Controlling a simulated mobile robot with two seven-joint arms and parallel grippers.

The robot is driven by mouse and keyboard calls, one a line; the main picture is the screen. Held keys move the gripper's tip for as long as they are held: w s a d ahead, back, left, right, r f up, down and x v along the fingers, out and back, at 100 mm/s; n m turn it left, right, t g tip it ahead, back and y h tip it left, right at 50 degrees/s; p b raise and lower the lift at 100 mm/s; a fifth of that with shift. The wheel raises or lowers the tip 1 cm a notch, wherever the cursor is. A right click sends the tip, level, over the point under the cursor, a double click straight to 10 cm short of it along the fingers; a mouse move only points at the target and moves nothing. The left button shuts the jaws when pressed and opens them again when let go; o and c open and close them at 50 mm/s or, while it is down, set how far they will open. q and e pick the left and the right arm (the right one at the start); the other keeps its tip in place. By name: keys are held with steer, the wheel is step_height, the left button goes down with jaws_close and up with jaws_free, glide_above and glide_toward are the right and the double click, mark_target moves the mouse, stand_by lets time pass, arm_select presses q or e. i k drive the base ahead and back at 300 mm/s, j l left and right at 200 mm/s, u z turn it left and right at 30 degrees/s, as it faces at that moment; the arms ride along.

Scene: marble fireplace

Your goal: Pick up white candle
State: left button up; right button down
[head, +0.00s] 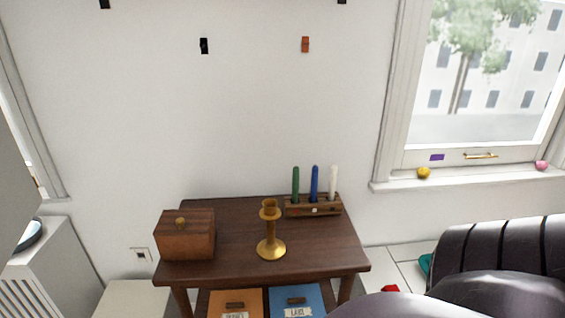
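The white candle (333,181) stands upright at the right end of a small wooden rack (300,210) near the back right of a dark wooden table (225,261). A blue candle (314,182) and a green candle (296,183) stand to its left in the same rack. The base of the white candle is hidden in the rack. Neither of my grippers is in view.
A brass candlestick (271,247) stands in front of the rack. A wooden box (186,240) sits at the table's left. Orange (228,304) and blue (307,300) fronts show below. A dark, ribbed, padded shape (500,250) fills the lower right. A window sill (470,178) is beyond it.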

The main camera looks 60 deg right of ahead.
mark_target(334, 168)
steer(key=z, duration=2.05)
steer(key=i+l+u, duration=0.15)
steer(key=u, duration=0.25)
steer(key=i+l+u, duration=0.1)
steer(key=l+u, duration=0.15)
steer(key=u, duration=0.2)
steer(key=l+u, duration=0.25)
steer(key=u, duration=0.15)
steer(key=i, duration=0.05)
